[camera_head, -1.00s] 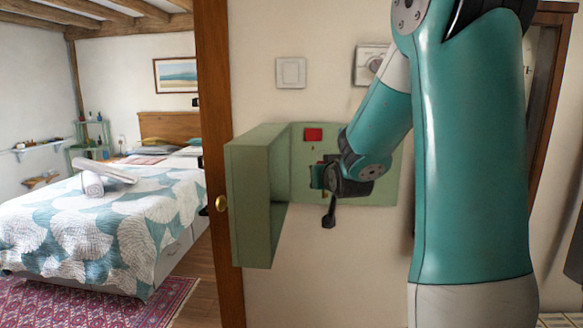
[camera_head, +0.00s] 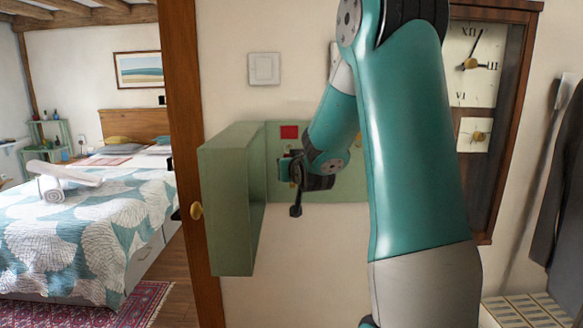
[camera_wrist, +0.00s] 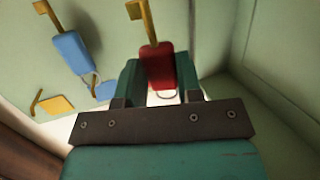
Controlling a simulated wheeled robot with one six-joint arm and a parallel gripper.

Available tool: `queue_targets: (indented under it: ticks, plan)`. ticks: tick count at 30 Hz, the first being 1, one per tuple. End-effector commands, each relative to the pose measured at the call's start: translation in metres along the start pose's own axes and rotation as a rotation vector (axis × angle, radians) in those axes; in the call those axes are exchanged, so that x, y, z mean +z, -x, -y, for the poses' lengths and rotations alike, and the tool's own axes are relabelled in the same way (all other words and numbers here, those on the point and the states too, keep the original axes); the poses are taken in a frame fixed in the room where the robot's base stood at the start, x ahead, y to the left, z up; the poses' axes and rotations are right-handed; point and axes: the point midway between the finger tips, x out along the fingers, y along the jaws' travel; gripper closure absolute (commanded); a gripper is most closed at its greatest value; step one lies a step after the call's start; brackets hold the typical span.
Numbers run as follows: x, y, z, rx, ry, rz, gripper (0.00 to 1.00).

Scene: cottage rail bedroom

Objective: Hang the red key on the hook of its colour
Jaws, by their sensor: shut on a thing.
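The red key (camera_wrist: 158,66) has a red head and a brass shaft (camera_wrist: 142,15) with a bent end. It sits between the jaws of my gripper (camera_wrist: 160,82), shut on the red head. The key is too small to make out there. I cannot see a red hook in either view, and I cannot tell how far the key is from the board.
A blue key (camera_wrist: 73,52) hangs by the board in the wrist view, near a blue patch (camera_wrist: 104,90) and a yellow patch (camera_wrist: 55,104). The open green cabinet door (camera_head: 228,200) stands left of my gripper. A wooden post (camera_head: 183,150) and a clock (camera_head: 480,60) flank the area.

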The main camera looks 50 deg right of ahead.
Motion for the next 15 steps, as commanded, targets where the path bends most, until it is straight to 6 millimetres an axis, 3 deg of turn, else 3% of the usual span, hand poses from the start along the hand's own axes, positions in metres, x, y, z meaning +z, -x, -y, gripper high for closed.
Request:
queue_targets:
  ticks: [15]
  plan:
    - [-0.005, -0.032, -0.01, 0.002, -0.002, 0.001, 0.9]
